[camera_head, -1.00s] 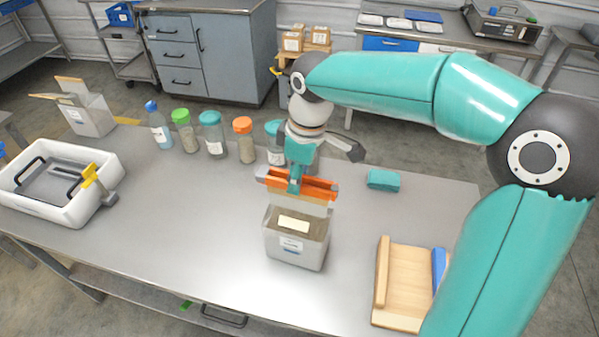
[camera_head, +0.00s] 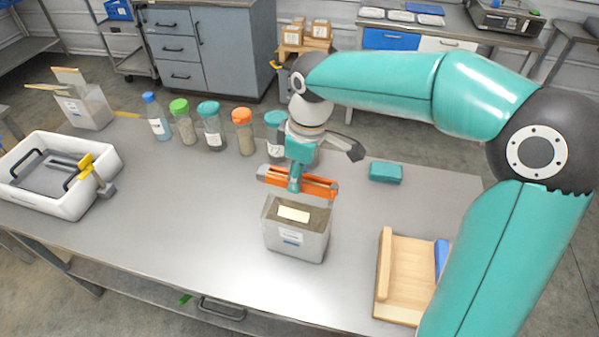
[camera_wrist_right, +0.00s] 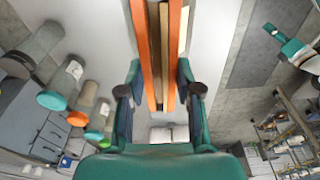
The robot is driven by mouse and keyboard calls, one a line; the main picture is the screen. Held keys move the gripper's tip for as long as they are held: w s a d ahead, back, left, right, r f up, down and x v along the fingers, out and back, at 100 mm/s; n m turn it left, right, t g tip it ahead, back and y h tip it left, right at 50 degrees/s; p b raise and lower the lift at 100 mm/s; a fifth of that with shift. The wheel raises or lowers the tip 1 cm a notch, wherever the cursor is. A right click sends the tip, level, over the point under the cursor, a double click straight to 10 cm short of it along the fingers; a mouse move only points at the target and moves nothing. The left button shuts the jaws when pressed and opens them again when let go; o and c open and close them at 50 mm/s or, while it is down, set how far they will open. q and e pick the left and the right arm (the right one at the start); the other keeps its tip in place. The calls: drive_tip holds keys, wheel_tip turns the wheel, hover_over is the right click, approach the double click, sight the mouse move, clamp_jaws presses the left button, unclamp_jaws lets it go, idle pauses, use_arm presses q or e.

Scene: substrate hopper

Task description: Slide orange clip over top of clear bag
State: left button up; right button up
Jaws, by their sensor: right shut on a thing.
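The clear bag (camera_head: 297,240) stands upright on the grey table, filled with brown substrate and carrying a pale label on its front. The orange clip (camera_head: 318,187) lies crosswise just above the bag's body, at its top. My right gripper (camera_head: 297,180) is shut on the clip's middle from above. In the right wrist view, two long orange bars of the clip (camera_wrist_right: 146,55) run between the fingers (camera_wrist_right: 160,85), with a tan strip between the bars. Whether that strip is the bag's top edge I cannot tell for sure. My left gripper is not in view.
Several capped bottles (camera_head: 212,128) stand in a row behind the bag. A white tub (camera_head: 85,203) with a yellow-handled tool is at left, another bag (camera_head: 92,105) behind it. A teal block (camera_head: 386,172) and a wooden tray (camera_head: 408,285) lie to the right.

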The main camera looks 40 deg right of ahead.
drive_tip(key=shift+s, duration=0.1)
drive_tip(key=o, duration=1.7)
drive_tip(key=shift+r+p, duration=3.05)
drive_tip(key=shift+r, duration=0.5)
drive_tip(key=shift+f, duration=0.1)
